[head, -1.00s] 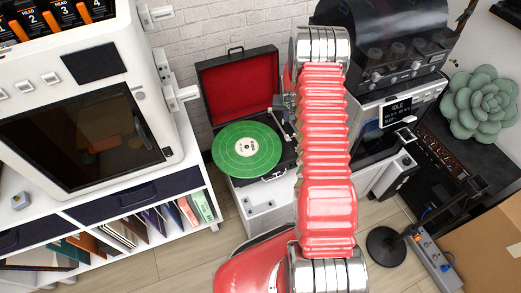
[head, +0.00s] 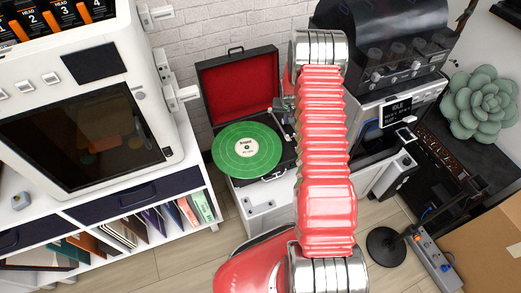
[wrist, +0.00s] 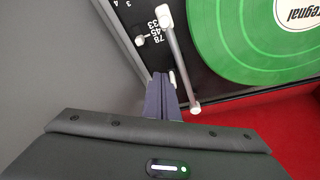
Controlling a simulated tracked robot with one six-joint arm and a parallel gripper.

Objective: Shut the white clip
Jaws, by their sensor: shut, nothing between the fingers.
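My gripper (wrist: 162,80) is shut and empty, its dark fingers together beside the tonearm of the record player. A small white piece (wrist: 172,78), which may be the white clip, stands right by the fingertips, between them and the tonearm (wrist: 182,60). I cannot tell whether it is open or shut, or whether the fingers touch it. In the head view the record player (head: 268,179) stands with its red-lined lid up, and my red arm hides part of its right side. The gripper end is mostly hidden there.
A green record (head: 247,148) lies on the platter, left of the tonearm. A white speed knob (wrist: 139,41) sits near the tonearm pivot. A large white machine (head: 90,100) stands at left. A black-hooded machine (head: 390,40) stands close on the right of my arm.

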